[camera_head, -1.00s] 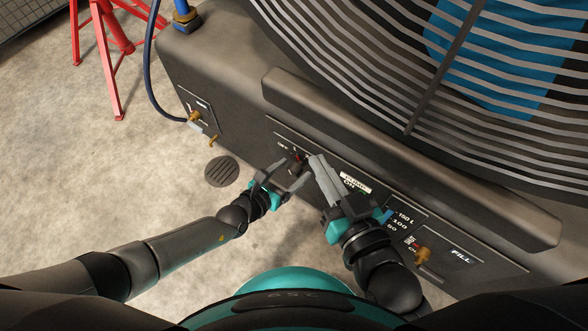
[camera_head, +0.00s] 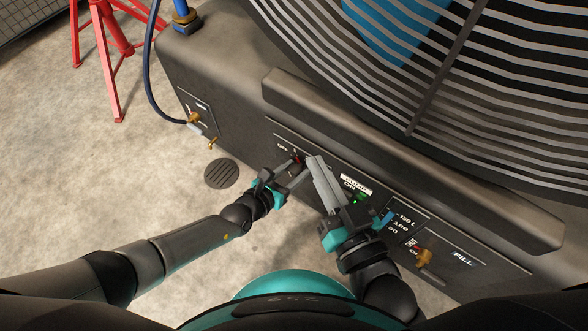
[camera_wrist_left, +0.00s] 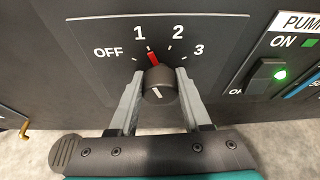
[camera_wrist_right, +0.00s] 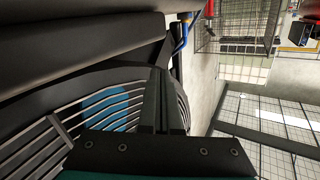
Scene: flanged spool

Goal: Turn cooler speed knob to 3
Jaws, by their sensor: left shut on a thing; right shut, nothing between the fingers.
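The speed knob (camera_wrist_left: 160,88) is a dark round knob with a red pointer on a panel marked OFF, 1, 2 and 3. Its pointer leans slightly left of straight up, close to the mark for 1. My left gripper (camera_wrist_left: 157,84) is shut on the knob, one finger on each side; in the head view it (camera_head: 292,172) reaches up to the panel and partly hides the knob. My right gripper (camera_head: 316,163) is shut and empty, just right of the knob in the head view. Its closed fingers also show in the right wrist view (camera_wrist_right: 160,105).
The pump switch (camera_wrist_left: 264,74), with a lit green lamp, is right of the knob. The brass fill valve (camera_head: 424,256) is farther right. A hose (camera_head: 149,75) and red stand (camera_head: 106,40) are at left. The slatted grille (camera_head: 420,110) rises behind.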

